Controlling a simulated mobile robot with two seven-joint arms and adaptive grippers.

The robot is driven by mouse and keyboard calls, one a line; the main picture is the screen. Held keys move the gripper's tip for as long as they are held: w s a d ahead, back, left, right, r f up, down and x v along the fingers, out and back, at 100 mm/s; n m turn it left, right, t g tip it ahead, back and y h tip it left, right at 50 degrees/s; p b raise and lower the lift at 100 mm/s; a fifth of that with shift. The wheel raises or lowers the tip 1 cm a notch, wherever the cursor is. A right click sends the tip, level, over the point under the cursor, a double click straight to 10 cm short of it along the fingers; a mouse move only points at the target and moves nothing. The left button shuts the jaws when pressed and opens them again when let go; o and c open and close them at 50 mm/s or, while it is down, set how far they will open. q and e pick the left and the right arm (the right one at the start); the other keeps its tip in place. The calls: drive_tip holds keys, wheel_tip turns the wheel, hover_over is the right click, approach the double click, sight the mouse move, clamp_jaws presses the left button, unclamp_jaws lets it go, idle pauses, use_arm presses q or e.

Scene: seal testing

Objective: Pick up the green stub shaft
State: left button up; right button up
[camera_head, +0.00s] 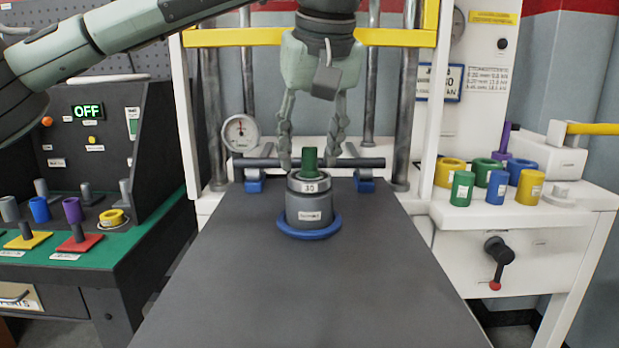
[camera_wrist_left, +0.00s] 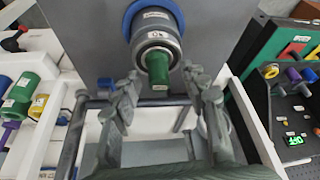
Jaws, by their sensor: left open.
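The green stub shaft (camera_head: 309,162) stands upright in the top of a grey cylindrical housing (camera_head: 309,207) marked 30, which sits on a blue ring (camera_head: 309,230) on the dark table. My left gripper (camera_head: 312,163) points down over the shaft, open, with a finger on each side of it in the head view. My right gripper is not in view.
Behind the housing are a dark horizontal bar (camera_head: 262,163), a dial gauge (camera_head: 240,132) and metal columns. Coloured sleeves (camera_head: 461,188) stand on the white shelf at right. The table front (camera_head: 310,300) is clear.

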use_arm(q)
clamp_jaws()
idle(0.3)
